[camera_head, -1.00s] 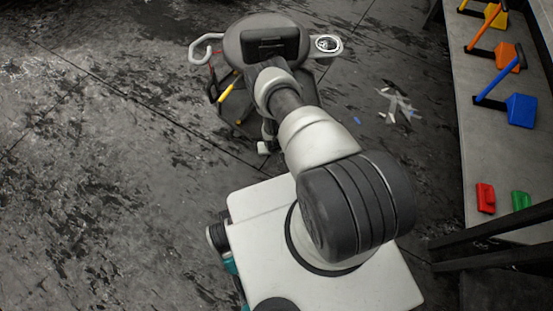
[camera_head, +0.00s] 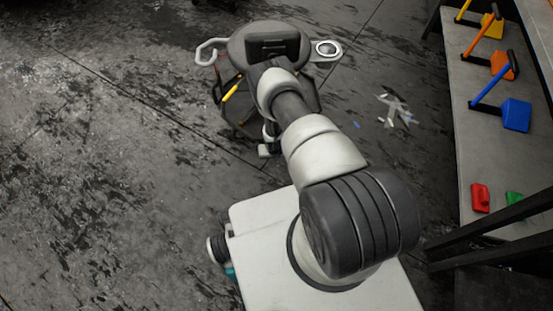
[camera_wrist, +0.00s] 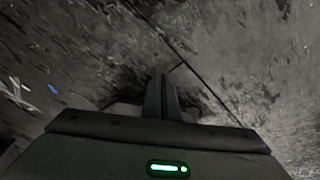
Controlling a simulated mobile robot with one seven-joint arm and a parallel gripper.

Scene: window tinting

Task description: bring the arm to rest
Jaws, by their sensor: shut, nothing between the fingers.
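My gripper (camera_wrist: 161,95) shows in the wrist view with its two dark fingers together and nothing between them. Dark floor lies beyond the fingertips, and dark shapes I cannot make out lie on both sides of them. In the head view my arm reaches up and away from the white base top. Its far end overlaps a grey round-topped piece, and my fingers are hidden there.
The grey round-topped piece (camera_head: 238,46) has a pale hook and a ring holder. A grey bench (camera_head: 470,150) at right holds blue (camera_head: 515,114), orange and yellow scrapers, plus red (camera_head: 480,197) and green blocks. Scraps (camera_head: 397,110) litter the floor. The left floor is clear.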

